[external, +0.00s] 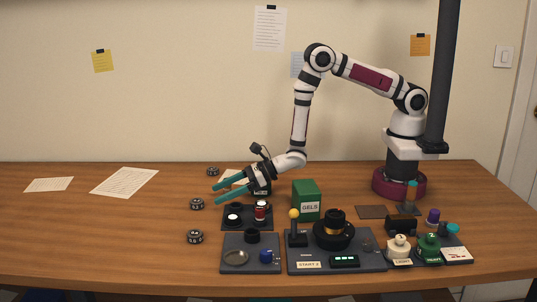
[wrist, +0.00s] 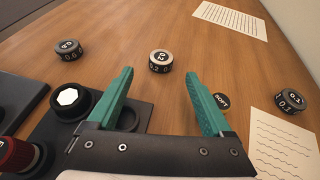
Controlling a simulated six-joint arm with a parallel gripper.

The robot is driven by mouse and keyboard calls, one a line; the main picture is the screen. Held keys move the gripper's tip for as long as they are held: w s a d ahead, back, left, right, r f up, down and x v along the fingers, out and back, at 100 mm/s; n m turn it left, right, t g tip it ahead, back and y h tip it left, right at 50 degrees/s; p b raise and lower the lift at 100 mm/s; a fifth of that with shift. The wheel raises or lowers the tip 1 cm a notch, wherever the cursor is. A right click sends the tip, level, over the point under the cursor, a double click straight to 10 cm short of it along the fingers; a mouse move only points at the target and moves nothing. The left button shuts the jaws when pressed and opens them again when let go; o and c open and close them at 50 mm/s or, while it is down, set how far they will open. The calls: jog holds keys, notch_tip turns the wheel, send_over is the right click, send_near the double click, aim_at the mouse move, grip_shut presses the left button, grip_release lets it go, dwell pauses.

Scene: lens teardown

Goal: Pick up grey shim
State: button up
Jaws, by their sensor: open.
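Three small round discs with number labels lie apart on the wood table to the left. In the wrist view the middle disc (wrist: 160,61) has a lighter, greyish top, the left disc (wrist: 67,50) is dark, and the right disc (wrist: 290,101) is black. In the external view they show as a near disc (external: 195,236), a middle disc (external: 197,204) and a far disc (external: 213,171). I cannot surely tell which is the grey shim. My gripper (external: 213,194) has teal fingers (wrist: 158,76), open and empty above the table. The middle disc appears ahead of the gap between them.
A dark tray (wrist: 45,125) with a lens cup (wrist: 73,101) and a red-capped part (external: 260,212) lies beside my gripper. Paper sheets (external: 125,181) lie flat. A green box (external: 306,199) stands right.

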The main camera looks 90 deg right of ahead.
aim_at(201, 200)
jog(key=x, duration=0.6)
jog(key=shift+w, duration=0.1)
jog(key=shift+r, duration=0.1)
grip_shut()
